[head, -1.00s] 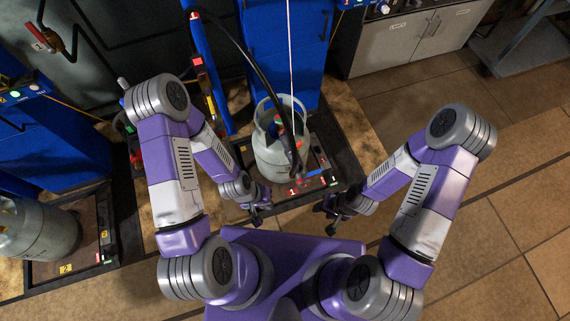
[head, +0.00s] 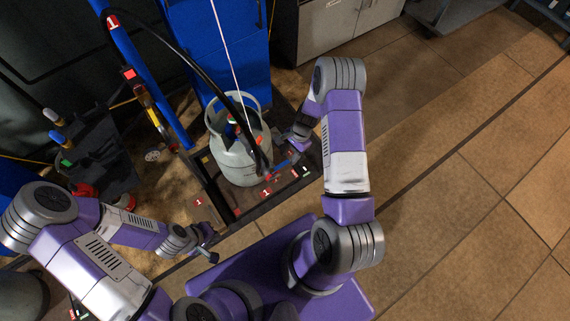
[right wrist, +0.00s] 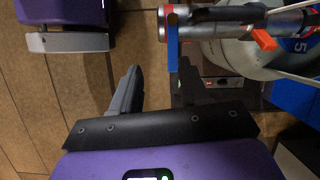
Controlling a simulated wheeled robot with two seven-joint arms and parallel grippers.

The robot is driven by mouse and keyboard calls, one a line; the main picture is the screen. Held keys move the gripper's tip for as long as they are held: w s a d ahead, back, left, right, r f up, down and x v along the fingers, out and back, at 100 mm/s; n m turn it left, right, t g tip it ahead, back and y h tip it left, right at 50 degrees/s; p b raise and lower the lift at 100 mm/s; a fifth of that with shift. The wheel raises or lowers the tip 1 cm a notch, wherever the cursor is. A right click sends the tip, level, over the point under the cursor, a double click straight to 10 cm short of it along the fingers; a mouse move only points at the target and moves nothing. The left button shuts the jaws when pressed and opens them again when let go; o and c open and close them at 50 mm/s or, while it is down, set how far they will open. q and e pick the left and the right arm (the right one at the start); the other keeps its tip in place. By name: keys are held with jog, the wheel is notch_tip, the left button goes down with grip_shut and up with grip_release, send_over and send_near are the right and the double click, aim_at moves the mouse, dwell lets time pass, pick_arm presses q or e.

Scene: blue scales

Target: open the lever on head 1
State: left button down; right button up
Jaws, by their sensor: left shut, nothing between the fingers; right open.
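A grey gas cylinder (head: 236,165) stands on the scale (head: 228,208) marked 1. The filling head (head: 264,173) of the black hose is at the cylinder; in the right wrist view it is a silver tube (right wrist: 215,24) with an orange part. A blue lever (right wrist: 172,48) sticks out from it; it also shows in the head view (head: 282,163). My right gripper (right wrist: 160,70) is open, beside the cylinder, with the lever's end near the tip of its right-hand finger. I cannot tell whether they touch. My left gripper (head: 212,245) is shut and empty, left of the scale's front.
A blue post (head: 140,62) marked 1 and a blue cabinet (head: 232,55) stand behind the cylinder. The black hose (head: 185,68) arches from the post to the head. A grey cabinet (head: 325,28) is at the back. The tiled floor at right is clear.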

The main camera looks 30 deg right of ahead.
aim_at(284, 163)
jog(key=shift+m+y, duration=0.3)
jog(key=shift+m, duration=0.5)
jog(key=f, duration=0.2)
jog(key=w+f+b, duration=0.1)
jog(key=f, duration=0.1)
jog(key=f+b, duration=0.1)
jog(key=f, duration=0.2)
jog(key=shift+w+a, duration=0.4)
jog(key=shift+r, duration=0.1)
grip_shut()
